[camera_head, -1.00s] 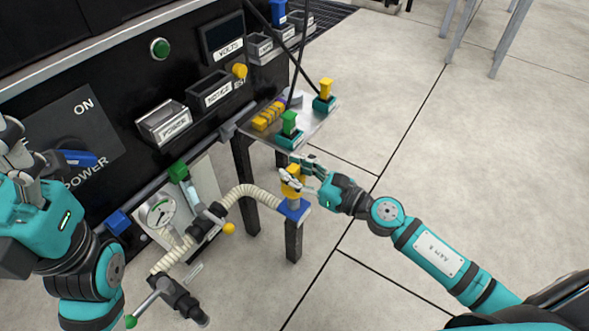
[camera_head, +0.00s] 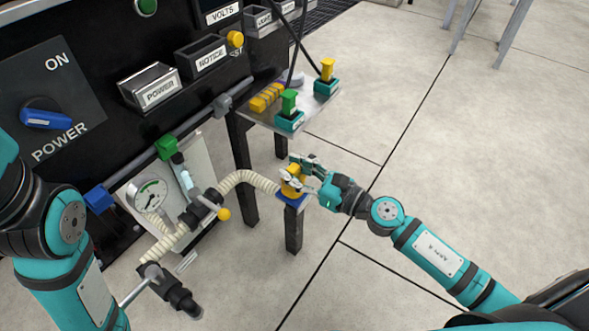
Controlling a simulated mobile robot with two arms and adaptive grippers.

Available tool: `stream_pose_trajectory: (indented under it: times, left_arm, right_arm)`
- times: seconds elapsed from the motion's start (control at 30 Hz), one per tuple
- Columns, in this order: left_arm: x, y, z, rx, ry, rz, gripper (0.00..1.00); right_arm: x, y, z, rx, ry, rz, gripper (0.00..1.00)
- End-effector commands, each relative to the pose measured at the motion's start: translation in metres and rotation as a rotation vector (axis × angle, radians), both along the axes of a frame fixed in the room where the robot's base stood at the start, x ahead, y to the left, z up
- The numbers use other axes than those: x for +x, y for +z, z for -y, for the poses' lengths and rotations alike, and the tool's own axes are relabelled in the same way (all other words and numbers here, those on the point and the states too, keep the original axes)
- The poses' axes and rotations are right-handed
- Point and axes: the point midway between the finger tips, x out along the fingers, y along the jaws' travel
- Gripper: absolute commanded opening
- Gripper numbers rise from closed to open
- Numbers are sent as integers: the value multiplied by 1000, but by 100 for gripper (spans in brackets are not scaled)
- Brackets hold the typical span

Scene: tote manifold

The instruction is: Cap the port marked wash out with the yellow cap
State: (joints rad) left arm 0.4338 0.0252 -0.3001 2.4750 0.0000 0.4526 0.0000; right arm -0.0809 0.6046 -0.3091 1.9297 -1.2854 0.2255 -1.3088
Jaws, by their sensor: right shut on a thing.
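The yellow cap (camera_head: 291,186) is held in my right gripper (camera_head: 297,178), whose fingers are shut on it. The cap is right above a blue fitting (camera_head: 292,202) at the right end of the cream hose (camera_head: 245,178). I cannot tell whether the cap is touching, seated on or just above this fitting. No wash out label can be read on the fitting. The fingers hide part of the cap. My left arm shows at the left edge, but its gripper is out of the picture.
A small shelf (camera_head: 312,112) above the fitting carries green-topped and yellow-topped teal pieces and a yellow block. Dark legs (camera_head: 243,180) stand near the hose.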

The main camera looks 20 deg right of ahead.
Motion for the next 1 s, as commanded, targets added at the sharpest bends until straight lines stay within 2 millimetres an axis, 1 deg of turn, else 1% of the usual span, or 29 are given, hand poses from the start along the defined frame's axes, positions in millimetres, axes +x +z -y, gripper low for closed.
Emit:
stream_pose_trajectory:
  times: [0.37,0.4,0.57,0.87,1.0]
  left_arm:
    - [-2,1,0,1,1,7,67]
    - [-2,1,0,1,1,7,67]
    - [-2,1,0,1,0,8,67]
    - [-1,0,0,0,1,3,67]
    - [-1,1,0,1,1,4,67]
  right_arm:
    - [0,-1,0,1,0,1,0]
    - [0,-1,0,1,0,1,31]
    - [0,-1,0,1,0,1,52]
    - [-1,-2,1,0,0,-1,53]
    - [-10,-3,8,2,-2,-4,53]
